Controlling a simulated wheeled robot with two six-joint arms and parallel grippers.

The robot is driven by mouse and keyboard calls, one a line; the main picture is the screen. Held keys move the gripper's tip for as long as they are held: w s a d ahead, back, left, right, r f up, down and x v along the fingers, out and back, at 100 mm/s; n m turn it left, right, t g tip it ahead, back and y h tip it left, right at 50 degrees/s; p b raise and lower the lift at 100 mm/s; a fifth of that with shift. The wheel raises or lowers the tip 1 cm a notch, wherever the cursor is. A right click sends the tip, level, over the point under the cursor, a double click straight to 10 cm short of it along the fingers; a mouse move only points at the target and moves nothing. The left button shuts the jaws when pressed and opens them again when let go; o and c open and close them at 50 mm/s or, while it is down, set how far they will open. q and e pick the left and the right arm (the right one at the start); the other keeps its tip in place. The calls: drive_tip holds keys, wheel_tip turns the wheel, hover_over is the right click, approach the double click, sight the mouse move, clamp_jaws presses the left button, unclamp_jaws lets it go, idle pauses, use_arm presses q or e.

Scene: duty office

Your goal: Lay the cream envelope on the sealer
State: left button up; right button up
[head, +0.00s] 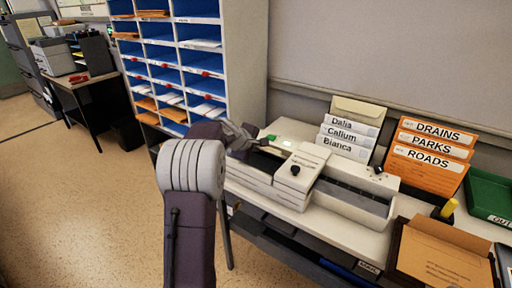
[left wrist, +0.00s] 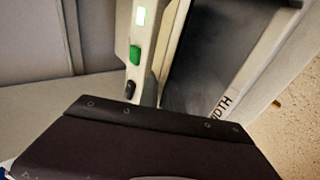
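A cream envelope (head: 358,109) stands upright at the back of the table, behind the name-labelled cards. My left gripper (head: 246,138) is over the machine's left end, largely hidden behind my wrist. Its dark body fills the bottom of the wrist view; its fingertips are hidden. My right gripper is out of view.
A long slotted unit (head: 350,196) is right of the machine. Blue pigeonholes (head: 190,62) rise behind.

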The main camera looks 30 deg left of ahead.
use_arm(q)
drive_tip(key=o, duration=0.4)
drive_tip(key=shift+o, duration=0.2)
drive_tip(key=shift+r, duration=0.1)
drive_tip(key=p+v, duration=0.1)
drive_tip(key=v, duration=0.8)
